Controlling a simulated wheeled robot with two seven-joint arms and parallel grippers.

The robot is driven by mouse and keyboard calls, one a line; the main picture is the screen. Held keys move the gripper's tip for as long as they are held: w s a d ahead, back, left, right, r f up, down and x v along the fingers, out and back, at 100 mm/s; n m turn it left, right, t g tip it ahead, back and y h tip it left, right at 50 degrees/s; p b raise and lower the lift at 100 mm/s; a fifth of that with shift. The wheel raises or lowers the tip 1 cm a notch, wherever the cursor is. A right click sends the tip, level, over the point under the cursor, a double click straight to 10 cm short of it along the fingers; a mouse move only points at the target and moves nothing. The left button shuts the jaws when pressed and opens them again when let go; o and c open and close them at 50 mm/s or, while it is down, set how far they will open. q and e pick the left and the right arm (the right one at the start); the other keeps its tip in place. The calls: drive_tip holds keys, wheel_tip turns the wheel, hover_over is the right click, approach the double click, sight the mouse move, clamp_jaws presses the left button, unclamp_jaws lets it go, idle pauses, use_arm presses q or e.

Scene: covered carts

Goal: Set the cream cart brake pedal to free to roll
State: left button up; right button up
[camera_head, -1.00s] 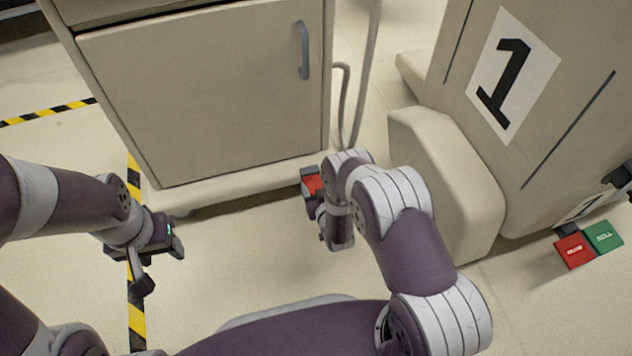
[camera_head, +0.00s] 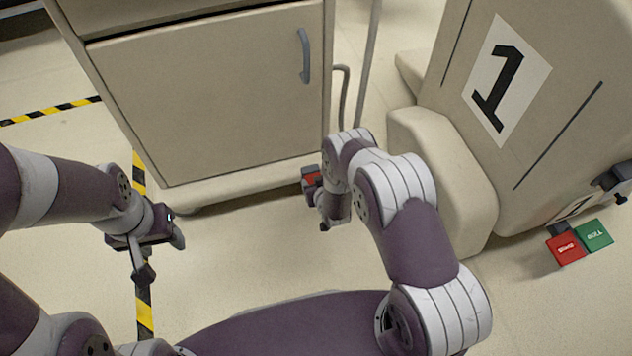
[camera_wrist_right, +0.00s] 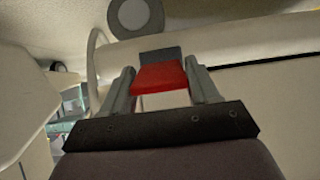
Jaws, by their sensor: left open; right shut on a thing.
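The cream cart (camera_head: 205,105) with a door stands at the centre left. A red pedal pad (camera_head: 311,177) shows at its lower right edge, partly covered by my right gripper (camera_head: 316,188). In the right wrist view the red pad (camera_wrist_right: 160,77) sits between the two fingers of my right gripper (camera_wrist_right: 163,88), which is shut on it. A dark grey piece (camera_wrist_right: 160,54) shows behind the pad. No green pad shows at this pedal.
A second cream unit marked 1 (camera_head: 497,80) stands at right, with a red pad (camera_head: 566,249) and a green pad (camera_head: 594,235) low at its side. Yellow-black tape (camera_head: 145,315) marks the floor at left. Open floor lies before the cart.

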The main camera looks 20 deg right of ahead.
drive_tip(key=o, duration=1.4)
drive_tip(key=shift+r, duration=0.1)
drive_tip(key=p+v, duration=0.7)
drive_tip(key=v, duration=0.5)
drive_tip(key=shift+s+r, duration=0.1)
drive_tip(key=shift+s, duration=0.2)
